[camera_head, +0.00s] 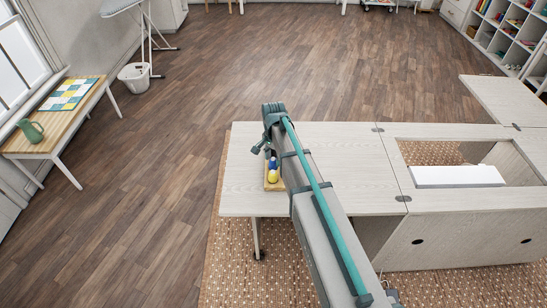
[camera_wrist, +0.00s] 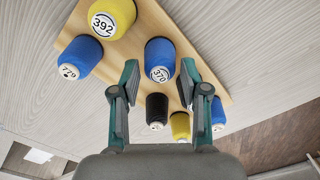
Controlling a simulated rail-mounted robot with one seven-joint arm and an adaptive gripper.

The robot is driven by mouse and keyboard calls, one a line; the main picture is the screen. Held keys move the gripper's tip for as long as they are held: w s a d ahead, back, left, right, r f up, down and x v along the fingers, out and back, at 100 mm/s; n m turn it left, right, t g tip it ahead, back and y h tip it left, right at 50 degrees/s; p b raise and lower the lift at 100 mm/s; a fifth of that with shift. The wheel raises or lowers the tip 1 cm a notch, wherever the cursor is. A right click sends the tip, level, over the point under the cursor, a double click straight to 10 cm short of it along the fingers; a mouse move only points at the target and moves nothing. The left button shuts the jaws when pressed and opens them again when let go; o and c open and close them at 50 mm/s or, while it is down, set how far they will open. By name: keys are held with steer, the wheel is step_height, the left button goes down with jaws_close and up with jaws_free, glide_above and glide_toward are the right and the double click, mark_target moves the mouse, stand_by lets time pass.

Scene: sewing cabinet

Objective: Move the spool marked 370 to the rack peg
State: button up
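The spool marked 370 (camera_wrist: 160,52) is blue with a white label and stands on a wooden board (camera_wrist: 135,48) in the wrist view. My gripper (camera_wrist: 160,70) is open and empty, its two fingers to the left and right of this spool. I cannot tell how far the fingertips are from it. In the head view my arm covers most of the board (camera_head: 267,186) and hides the 370 spool's position. I cannot make out a rack peg in either view.
Beside it are a yellow spool marked 392 (camera_wrist: 108,18) and a blue spool marked 779 (camera_wrist: 80,56). A black spool (camera_wrist: 156,108), a yellow spool (camera_wrist: 180,124) and another blue spool (camera_wrist: 218,112) stand nearby. The cabinet top (camera_head: 350,150) has bare room right of my arm.

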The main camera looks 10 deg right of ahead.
steer(key=shift+o, duration=1.2)
steer(key=shift+r, duration=0.1)
step_height(320, 180, up, 12)
